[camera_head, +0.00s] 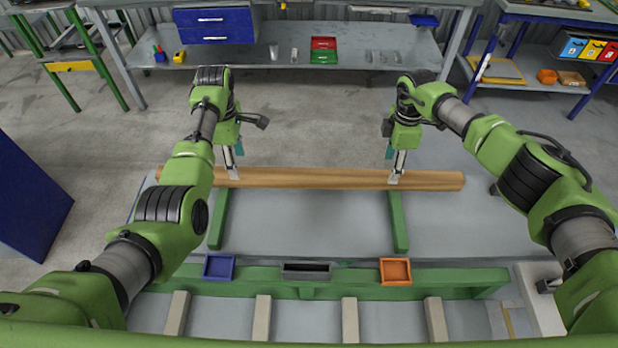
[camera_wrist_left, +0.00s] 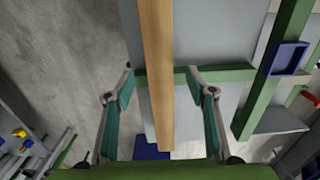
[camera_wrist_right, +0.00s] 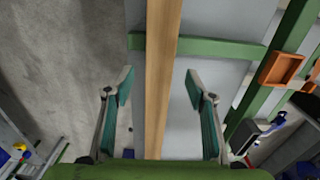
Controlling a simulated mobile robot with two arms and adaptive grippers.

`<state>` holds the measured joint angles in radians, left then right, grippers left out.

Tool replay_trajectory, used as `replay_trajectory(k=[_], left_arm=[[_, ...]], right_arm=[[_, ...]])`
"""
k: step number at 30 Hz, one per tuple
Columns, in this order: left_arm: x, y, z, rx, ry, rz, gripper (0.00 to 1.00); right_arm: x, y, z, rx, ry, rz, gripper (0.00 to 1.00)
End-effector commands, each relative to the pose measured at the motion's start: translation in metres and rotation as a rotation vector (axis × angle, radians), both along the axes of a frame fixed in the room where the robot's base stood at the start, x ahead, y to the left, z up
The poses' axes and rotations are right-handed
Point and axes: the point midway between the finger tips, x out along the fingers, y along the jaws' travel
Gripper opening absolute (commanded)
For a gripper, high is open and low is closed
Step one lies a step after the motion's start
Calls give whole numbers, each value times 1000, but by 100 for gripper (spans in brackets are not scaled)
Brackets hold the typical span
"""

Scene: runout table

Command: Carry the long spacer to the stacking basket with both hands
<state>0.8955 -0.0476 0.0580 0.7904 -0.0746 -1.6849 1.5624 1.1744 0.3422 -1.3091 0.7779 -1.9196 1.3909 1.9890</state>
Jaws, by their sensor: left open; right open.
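The long spacer, a light brown wooden beam (camera_head: 310,178), lies left to right across two green bars (camera_head: 398,220) on the grey table. My left gripper (camera_head: 233,175) points down at the beam's left part and is open. In the left wrist view the beam (camera_wrist_left: 157,60) runs between its spread fingers (camera_wrist_left: 160,78), with a gap on each side. My right gripper (camera_head: 396,178) is open at the beam's right part. In the right wrist view the beam (camera_wrist_right: 160,50) also runs between its fingers (camera_wrist_right: 160,78), apart from both. I cannot tell which thing is the stacking basket.
A green rail (camera_head: 340,278) along the near side carries a blue tray (camera_head: 219,267), a dark tray (camera_head: 306,271) and an orange tray (camera_head: 395,271). Grey slats lie nearer to me. Open floor (camera_head: 310,110) lies beyond the table, then a workbench (camera_head: 330,40). A blue panel (camera_head: 30,200) stands left.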

Motion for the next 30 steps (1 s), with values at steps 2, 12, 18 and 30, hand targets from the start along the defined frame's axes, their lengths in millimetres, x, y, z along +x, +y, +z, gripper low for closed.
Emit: replay_trajectory(k=[2,12,18,30], left_arm=[[-1,0,-17,1,4,0,51],[0,1,-56,2,0,1,51],[0,1,-61,1,-2,1,51],[0,1,-61,1,-1,1,7]], right_arm=[[-1,1,-17,0,3,-1,51],[0,0,-57,1,0,-1,51],[0,0,-61,0,-1,0,51],[0,0,-61,0,-1,0,7]])
